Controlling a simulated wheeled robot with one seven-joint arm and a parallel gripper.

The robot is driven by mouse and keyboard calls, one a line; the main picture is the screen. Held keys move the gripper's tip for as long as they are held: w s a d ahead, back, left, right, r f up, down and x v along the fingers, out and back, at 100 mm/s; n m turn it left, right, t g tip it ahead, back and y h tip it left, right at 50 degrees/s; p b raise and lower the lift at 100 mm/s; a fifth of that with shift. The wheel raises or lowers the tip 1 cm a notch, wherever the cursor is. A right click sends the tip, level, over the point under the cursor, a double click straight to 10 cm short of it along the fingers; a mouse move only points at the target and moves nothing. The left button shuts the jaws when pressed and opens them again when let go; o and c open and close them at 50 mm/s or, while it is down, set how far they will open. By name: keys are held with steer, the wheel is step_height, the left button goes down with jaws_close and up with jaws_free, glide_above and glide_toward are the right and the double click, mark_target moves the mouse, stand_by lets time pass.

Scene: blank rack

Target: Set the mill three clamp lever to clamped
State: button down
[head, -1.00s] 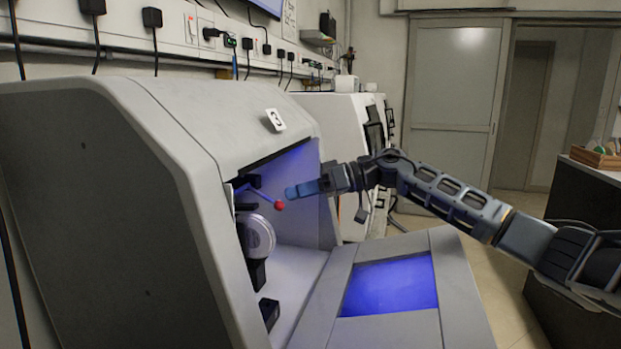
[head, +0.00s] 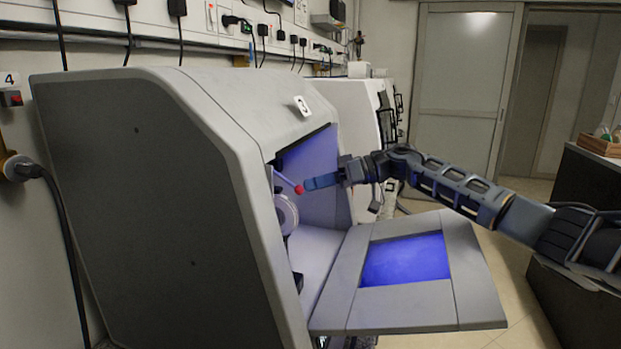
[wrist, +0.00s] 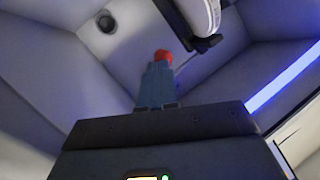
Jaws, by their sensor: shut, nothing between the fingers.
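Mill three (head: 215,110) is the grey machine with a "3" label, and its front door is folded down. Its clamp lever is a thin rod ending in a red ball knob (head: 299,189), inside the blue-lit chamber. The knob also shows in the wrist view (wrist: 162,55), just past my fingertips. My gripper (head: 308,185) is shut and empty, with its blue fingers pointing left at the knob. The fingertips are at or very near the knob; I cannot tell whether they touch. A round pale disc part (head: 286,214) sits behind the lever, partly hidden by the machine's side wall.
The open door panel (head: 470,265) with its blue window juts out below my arm. Another machine (head: 350,105) stands behind mill three. A dark counter (head: 585,185) with a wooden box (head: 603,146) is at the right. Floor shows between counter and door.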

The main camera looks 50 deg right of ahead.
steer(key=shift+d, duration=0.1)
steer(key=shift+w+f, duration=0.1)
steer(key=shift+f, duration=0.15)
